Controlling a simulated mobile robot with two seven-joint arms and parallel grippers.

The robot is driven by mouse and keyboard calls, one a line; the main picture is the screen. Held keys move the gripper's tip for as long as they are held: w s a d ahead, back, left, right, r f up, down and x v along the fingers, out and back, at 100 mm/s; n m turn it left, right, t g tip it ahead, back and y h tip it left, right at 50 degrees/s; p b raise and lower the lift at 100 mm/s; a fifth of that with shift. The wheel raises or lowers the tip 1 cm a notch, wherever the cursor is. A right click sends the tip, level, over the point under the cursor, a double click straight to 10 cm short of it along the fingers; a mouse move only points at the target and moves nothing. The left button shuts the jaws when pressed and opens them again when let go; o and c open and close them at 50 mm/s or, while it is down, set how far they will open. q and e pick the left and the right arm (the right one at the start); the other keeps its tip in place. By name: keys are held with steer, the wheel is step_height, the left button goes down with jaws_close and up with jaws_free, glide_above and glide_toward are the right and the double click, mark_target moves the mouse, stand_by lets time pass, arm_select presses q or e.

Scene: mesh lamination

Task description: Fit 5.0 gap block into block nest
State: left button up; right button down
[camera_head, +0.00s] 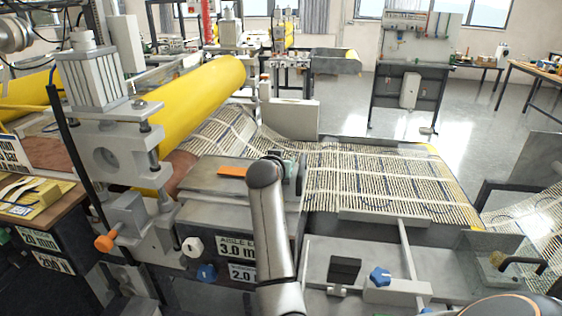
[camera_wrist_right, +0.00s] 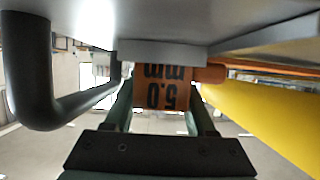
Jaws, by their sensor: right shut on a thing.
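In the right wrist view an orange block marked "5.0 mm" (camera_wrist_right: 166,92) sits between the two dark green fingers of my right gripper (camera_wrist_right: 159,90), which is shut on it. The block's upper edge in that view meets a grey metal part (camera_wrist_right: 163,52); whether it is seated or only near, I cannot tell. In the head view my arm covers most of the gripper (camera_head: 286,163). An orange strip (camera_head: 232,171) shows left of my wrist on the grey machine housing (camera_head: 200,180); I cannot tell whether it is the same block. The block nest is not clearly identifiable. My left gripper is out of view.
A yellow roller (camera_head: 200,90) lies left of my arm and also shows in the wrist view (camera_wrist_right: 265,115). A dark curved bar (camera_wrist_right: 40,80) is close to the gripper. Striped mesh (camera_head: 375,178) covers the table at right. A knobbed fixture (camera_head: 345,270) stands at the front right.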

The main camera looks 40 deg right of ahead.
steer(key=shift+a+f, duration=0.15)
steer(key=shift+f, duration=0.3)
steer(key=shift+c, duration=0.7)
jaws_free()
steer(key=shift+a, duration=0.1)
